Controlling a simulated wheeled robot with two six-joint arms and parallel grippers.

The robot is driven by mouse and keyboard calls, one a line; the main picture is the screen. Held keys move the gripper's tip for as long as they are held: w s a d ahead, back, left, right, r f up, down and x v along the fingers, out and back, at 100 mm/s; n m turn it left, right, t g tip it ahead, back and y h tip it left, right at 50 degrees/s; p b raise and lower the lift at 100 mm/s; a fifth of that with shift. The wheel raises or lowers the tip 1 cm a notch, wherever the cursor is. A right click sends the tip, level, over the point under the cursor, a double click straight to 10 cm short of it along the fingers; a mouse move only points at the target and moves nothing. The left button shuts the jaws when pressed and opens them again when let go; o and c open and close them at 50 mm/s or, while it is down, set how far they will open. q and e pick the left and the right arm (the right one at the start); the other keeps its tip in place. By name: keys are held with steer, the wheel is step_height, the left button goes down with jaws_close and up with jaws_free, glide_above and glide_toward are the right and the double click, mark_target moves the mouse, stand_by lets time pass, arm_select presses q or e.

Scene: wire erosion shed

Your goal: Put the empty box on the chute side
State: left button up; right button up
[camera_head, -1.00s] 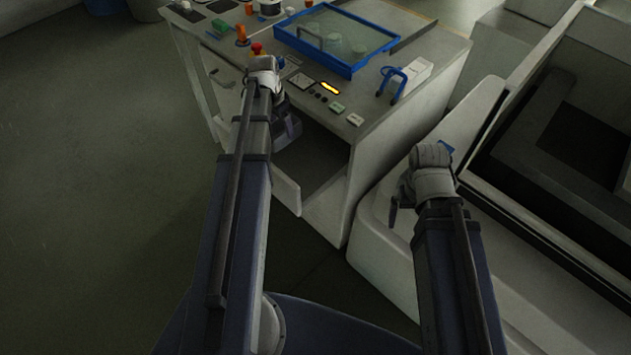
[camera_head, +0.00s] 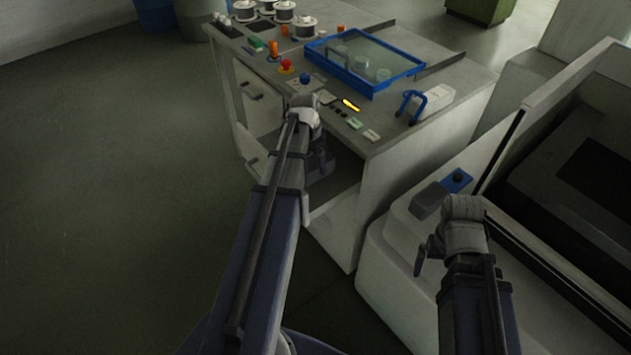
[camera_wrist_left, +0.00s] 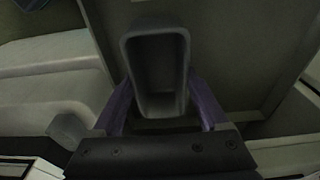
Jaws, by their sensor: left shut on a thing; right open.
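The empty box (camera_wrist_left: 157,70) is a small grey open container. In the left wrist view I see into it, and nothing lies inside. My left gripper (camera_wrist_left: 160,108) is shut on it, with a purple finger on each side. In the head view the left gripper (camera_head: 320,165) is at the front of the bench, over its open lower bay. The box cannot be told apart there from the dark gripper. My right gripper (camera_head: 424,258) is open and empty, beside the pale machine on the right. I cannot make out which part is the chute.
The grey bench (camera_head: 400,140) carries several wire spools (camera_head: 283,12), a red button (camera_head: 286,65), a blue-framed glass-lidded tray (camera_head: 365,62) and a blue-handled item (camera_head: 411,106). The pale machine (camera_head: 400,240) stands close at right. The floor (camera_head: 110,180) at left is clear.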

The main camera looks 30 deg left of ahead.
arm_select(q)
steer(key=shift+f+b, duration=2.1)
steer(key=shift+f, duration=0.6)
steer(key=shift+f, duration=0.2)
steer(key=o, duration=1.4)
steer(key=shift+r, duration=0.2)
steer(key=r+p, duration=0.4)
steer(key=s+r+p, duration=0.1)
steer(key=r+p, duration=0.7)
steer(key=shift+s+a, duration=0.3)
steer(key=shift+a, duration=0.05)
